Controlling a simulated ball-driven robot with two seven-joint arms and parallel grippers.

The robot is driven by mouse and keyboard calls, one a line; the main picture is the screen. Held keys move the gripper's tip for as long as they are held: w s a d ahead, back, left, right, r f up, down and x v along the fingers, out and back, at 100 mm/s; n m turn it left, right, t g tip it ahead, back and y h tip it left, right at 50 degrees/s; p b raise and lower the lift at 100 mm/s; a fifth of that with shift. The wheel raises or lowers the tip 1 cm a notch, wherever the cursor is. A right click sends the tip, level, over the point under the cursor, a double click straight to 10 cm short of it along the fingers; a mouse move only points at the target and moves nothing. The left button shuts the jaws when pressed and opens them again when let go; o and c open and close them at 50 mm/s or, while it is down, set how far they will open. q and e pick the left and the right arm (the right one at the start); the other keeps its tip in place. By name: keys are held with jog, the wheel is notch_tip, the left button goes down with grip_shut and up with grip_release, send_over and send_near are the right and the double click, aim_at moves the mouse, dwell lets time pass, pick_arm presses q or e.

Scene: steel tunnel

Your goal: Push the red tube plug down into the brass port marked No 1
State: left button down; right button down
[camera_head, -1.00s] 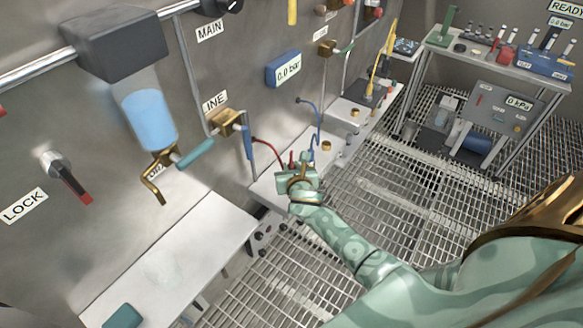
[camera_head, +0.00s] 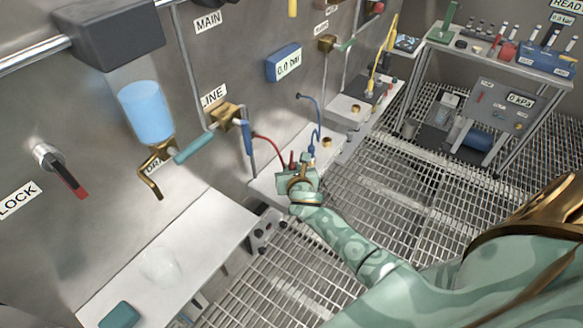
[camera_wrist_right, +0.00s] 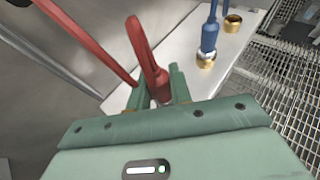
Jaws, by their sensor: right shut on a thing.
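The red tube plug (camera_wrist_right: 148,62) stands between the fingers of my right gripper (camera_wrist_right: 160,92), which is shut on it; it leans a little in the wrist view. In the head view my right gripper (camera_head: 298,176) is low over the white bench below the wall, with the red plug (camera_head: 291,158) just showing above it. A red tube (camera_head: 267,144) arches to it from the wall fitting. The gripper hides the plug's lower end and whatever port is under it, so I cannot tell whether it is seated. No "No 1" mark is readable. My left gripper is out of view.
A blue plug (camera_wrist_right: 208,36) stands at a brass port (camera_wrist_right: 205,62) close beside the red one. An empty brass port (camera_wrist_right: 232,23) is beyond it. The blue tube (camera_head: 318,119) rises near my gripper. Grating floor (camera_head: 410,190) lies open to the right.

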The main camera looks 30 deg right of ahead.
jog(key=shift+f+b, duration=0.45)
jog(key=shift+f, duration=0.25)
jog(key=c, duration=1.2)
grip_release()
jog(key=p+v, duration=0.5)
jog(key=v, duration=1.1)
jog(key=shift+s+a, duration=0.15)
